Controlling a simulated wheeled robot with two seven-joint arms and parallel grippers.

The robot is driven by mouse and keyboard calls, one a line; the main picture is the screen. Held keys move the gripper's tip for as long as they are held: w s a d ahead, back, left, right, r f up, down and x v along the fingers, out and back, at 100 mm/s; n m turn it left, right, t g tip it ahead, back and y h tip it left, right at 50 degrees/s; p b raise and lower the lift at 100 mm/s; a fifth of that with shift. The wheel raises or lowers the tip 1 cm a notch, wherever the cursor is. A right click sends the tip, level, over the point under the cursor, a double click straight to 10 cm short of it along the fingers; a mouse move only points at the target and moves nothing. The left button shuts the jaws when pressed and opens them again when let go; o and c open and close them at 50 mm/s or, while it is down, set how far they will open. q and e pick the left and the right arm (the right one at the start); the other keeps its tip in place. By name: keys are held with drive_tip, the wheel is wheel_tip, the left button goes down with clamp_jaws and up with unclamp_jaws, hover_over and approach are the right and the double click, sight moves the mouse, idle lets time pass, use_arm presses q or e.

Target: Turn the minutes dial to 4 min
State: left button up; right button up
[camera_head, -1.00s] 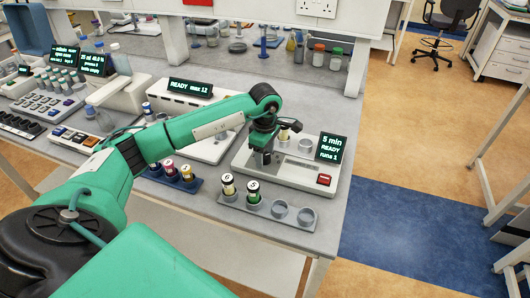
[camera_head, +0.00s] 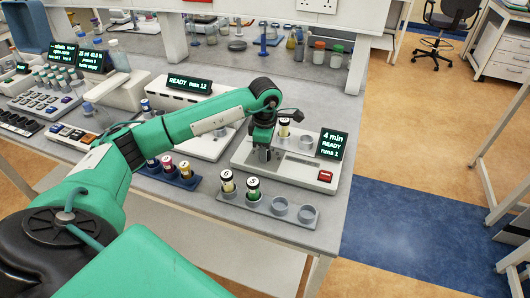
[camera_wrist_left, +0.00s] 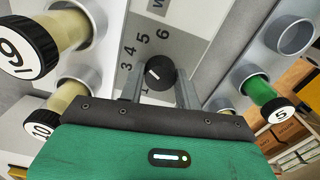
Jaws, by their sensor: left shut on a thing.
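The minutes dial (camera_wrist_left: 160,73) is a black knob with a white pointer line, set in a grey plate with printed numbers around it. My left gripper (camera_wrist_left: 161,88) is shut on the dial, with one finger on each side of it in the left wrist view. In the head view, my left gripper (camera_head: 264,154) points down at the left part of the white machine (camera_head: 243,160) and hides the dial there. The machine's display (camera_head: 332,144) reads 4 min, READY, runs 1. My right gripper is in neither view.
A vial (camera_head: 284,128) with a white label stands on the machine behind my gripper. A grey rack (camera_head: 235,198) in front holds two capped vials and two empty rings. Another rack (camera_head: 180,183) with several vials stands to the left.

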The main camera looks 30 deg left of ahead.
use_arm(q)
drive_tip(key=shift+n+b, duration=0.45)
drive_tip(key=shift+n, duration=0.75)
drive_tip(key=o, duration=1)
drive_tip(key=shift+c, duration=0.2)
